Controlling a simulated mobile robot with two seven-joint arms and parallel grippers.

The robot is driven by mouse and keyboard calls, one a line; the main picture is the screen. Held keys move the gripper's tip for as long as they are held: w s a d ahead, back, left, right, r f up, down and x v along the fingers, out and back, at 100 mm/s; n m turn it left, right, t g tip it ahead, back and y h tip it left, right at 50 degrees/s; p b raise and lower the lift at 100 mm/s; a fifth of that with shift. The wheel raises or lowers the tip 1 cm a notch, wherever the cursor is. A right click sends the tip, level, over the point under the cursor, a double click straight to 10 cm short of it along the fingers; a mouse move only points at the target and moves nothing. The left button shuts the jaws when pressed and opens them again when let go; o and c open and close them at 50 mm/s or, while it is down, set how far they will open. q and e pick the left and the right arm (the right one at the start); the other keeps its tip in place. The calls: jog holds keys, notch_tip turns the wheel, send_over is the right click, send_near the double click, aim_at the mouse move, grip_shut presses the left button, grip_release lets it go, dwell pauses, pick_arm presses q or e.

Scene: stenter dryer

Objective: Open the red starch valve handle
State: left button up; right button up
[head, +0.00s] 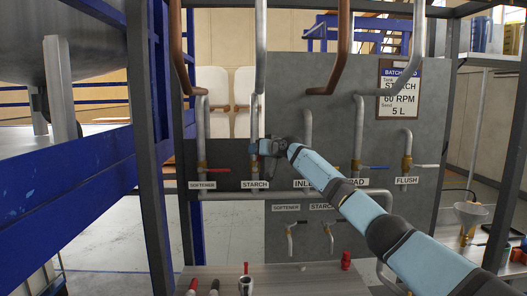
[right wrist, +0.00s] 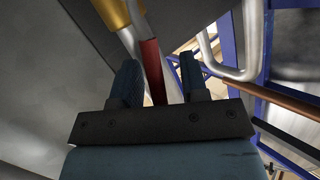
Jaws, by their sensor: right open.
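The starch valve sits on the vertical pipe (head: 255,112) above the STARCH label (head: 255,184) in the head view. My right gripper (head: 262,147) is in front of this valve and hides its handle there. In the right wrist view a red handle (right wrist: 152,70) runs between the two fingers of my right gripper (right wrist: 160,82), below a brass valve body (right wrist: 112,12). The fingers are open, with gaps on both sides of the handle. My left gripper is not in view.
The softener valve's red handle (head: 216,170) is close on the left. A blue handle (head: 374,167) and the flush valve (head: 406,163) are to the right. Copper and steel pipes hang above. A blue frame (head: 75,170) stands at left, and a bench (head: 270,280) is below.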

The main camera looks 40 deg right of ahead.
jog(key=b+v, duration=0.3)
jog(key=v, duration=1)
jog(key=shift+s+b, duration=0.35)
